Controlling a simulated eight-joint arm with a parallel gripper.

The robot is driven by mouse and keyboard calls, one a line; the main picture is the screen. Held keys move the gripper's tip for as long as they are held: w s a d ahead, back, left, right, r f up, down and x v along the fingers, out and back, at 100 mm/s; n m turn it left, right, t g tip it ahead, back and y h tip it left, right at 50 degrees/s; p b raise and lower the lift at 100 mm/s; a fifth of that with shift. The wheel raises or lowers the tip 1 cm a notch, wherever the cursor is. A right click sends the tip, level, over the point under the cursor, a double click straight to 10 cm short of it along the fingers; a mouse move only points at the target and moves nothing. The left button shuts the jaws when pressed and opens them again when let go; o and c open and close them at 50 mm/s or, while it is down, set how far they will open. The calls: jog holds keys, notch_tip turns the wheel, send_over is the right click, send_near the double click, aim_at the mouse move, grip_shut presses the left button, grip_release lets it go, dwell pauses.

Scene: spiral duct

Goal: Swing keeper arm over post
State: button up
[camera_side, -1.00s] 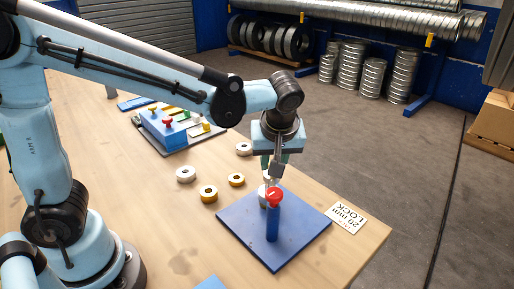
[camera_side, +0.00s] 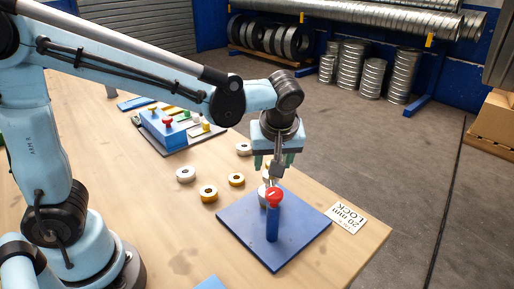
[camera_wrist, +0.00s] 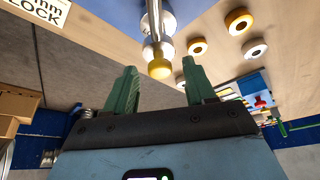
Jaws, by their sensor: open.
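A blue square plate (camera_side: 250,222) lies on the table. A blue upright (camera_side: 272,222) with a red keeper piece (camera_side: 274,195) on top stands on it. Just behind it rises a slim metal post (camera_side: 277,150), with pale round parts (camera_side: 263,193) low down, partly hidden by the red piece. My gripper (camera_side: 274,163) is open above the plate, its green fingers on either side of the post, apparently not touching it. In the wrist view the post (camera_wrist: 154,22) with a yellow tip (camera_wrist: 159,68) shows between my spread fingers (camera_wrist: 160,72). The red piece is not seen there.
A blue block with colored knobs (camera_side: 163,128) stands farther back. A lettered card (camera_side: 346,217) lies right of the plate.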

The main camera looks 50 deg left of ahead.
jog(key=v, duration=1.2)
jog(key=s+a+f+m+t+h, duration=0.3)
jog(key=s+a+f+m, duration=0.3)
jog(key=a+f+m, duration=0.3)
jog(key=shift+s+a+f+m+t+h, duration=0.15)
jog(key=shift+a+f+m+t+h, duration=0.2)
jog(key=shift+m+t, duration=0.55)
dwell(0.7)
